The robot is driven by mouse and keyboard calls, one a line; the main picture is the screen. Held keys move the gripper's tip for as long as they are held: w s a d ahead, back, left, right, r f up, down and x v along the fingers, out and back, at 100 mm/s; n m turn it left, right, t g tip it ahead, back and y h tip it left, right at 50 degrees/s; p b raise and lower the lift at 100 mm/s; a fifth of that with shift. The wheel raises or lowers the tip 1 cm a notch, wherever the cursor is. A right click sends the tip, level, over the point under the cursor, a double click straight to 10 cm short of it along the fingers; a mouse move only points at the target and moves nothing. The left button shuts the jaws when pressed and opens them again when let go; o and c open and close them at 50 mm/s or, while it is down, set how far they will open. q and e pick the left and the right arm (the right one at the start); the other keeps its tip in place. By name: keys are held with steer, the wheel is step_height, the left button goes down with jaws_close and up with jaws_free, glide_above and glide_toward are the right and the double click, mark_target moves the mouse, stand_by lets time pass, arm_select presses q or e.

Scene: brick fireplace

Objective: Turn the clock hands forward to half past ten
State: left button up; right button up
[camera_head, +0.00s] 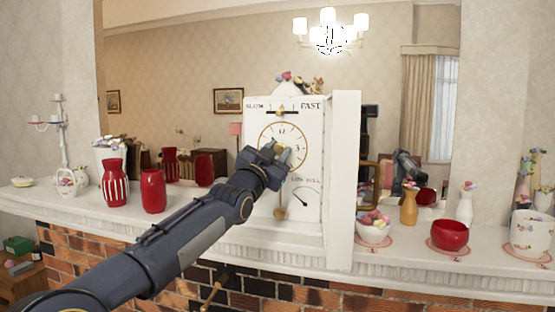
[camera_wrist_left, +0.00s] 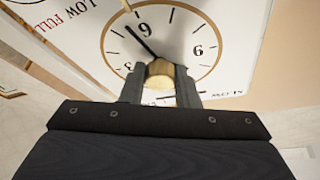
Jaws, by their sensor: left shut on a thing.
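The clock (camera_head: 310,125) is a tall white case on the mantel, with a round gold-ringed dial (camera_head: 270,135) at its front. My left gripper (camera_head: 276,158) is at the dial's lower middle, its arm coming up from the lower left. In the left wrist view the dial (camera_wrist_left: 222,25) appears upside down. There the left gripper (camera_wrist_left: 161,88) is shut on a brass knob (camera_wrist_left: 160,74) at the dial, one finger on each side. A dark, thin clock hand (camera_wrist_left: 139,39) points up and left from the knob. The other hand cannot be made out. My right gripper does not show.
An open white door (camera_head: 344,180) stands out at the clock's right. A pendulum (camera_head: 280,213) hangs below the dial. Red vases (camera_head: 153,191) stand left; an orange vase (camera_head: 409,208) and a red bowl (camera_head: 450,236) stand right. A mirror is behind.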

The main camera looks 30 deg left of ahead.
arm_select(q)
steer(key=shift+r+m+h+p, duration=0.2)
steer(key=shift+m+h+p, duration=0.4)
steer(key=shift+m+p, duration=0.55)
steer(key=shift+f+m+p, duration=0.2)
steer(key=shift+m+p, duration=0.25)
steer(key=shift+p, duration=0.1)
steer(key=o, duration=1)
steer(key=shift+b+v, duration=0.9)
steer(key=shift+v, duration=3.05)
steer(key=shift+a+r, duration=0.1)
steer(key=shift+r, duration=0.05)
